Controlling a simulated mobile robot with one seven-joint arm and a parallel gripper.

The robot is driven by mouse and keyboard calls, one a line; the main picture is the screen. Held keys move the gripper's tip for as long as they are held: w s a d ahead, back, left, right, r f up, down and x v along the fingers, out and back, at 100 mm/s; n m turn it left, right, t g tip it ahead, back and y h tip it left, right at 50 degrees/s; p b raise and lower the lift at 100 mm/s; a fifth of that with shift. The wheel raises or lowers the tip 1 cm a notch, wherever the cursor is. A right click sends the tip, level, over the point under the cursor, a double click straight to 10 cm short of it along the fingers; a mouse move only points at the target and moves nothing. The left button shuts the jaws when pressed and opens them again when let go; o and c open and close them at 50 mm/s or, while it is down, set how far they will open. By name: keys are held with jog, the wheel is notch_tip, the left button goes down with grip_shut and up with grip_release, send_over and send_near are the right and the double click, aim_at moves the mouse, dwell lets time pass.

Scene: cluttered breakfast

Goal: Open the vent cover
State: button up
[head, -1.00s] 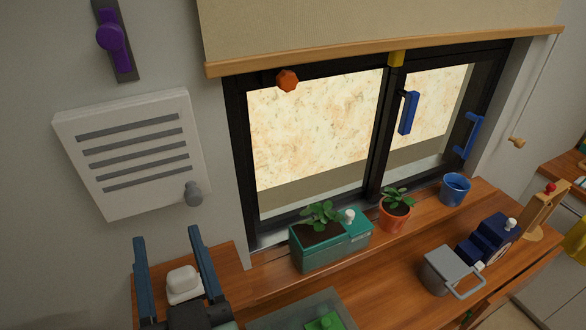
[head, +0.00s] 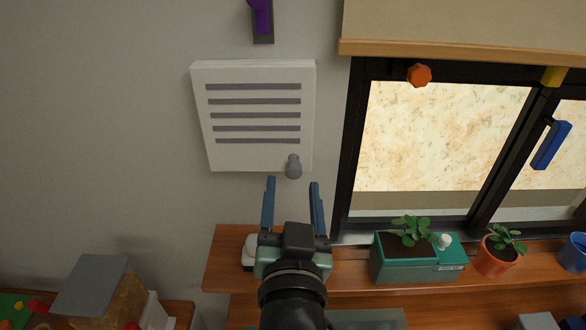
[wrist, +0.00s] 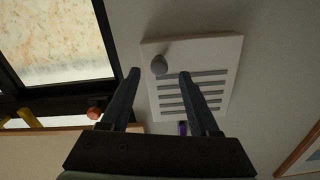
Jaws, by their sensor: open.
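The vent cover (head: 257,115) is a white square panel with several grey slats on the wall, left of the window. A grey knob (head: 293,166) sticks out at its lower right corner. My gripper (head: 293,182) is open and empty, its two blue fingers pointing up just below the knob. In the wrist view the vent cover (wrist: 222,52) appears upside down, and the knob (wrist: 159,65) lies ahead of my gripper (wrist: 158,75), in line with the gap between the fingers. No contact with the knob is visible. The cover looks flat against the wall.
A wooden shelf (head: 225,262) runs below, with a white object (head: 249,250) partly behind my gripper, a green planter (head: 418,268) and an orange pot (head: 494,258). A window (head: 445,135) is at right. A purple handle (head: 261,16) is above the vent.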

aim_at(294, 174)
jog(key=shift+w+p, duration=0.65)
jog(key=shift+w, duration=1.7)
jog(key=shift+d, duration=0.1)
grip_shut()
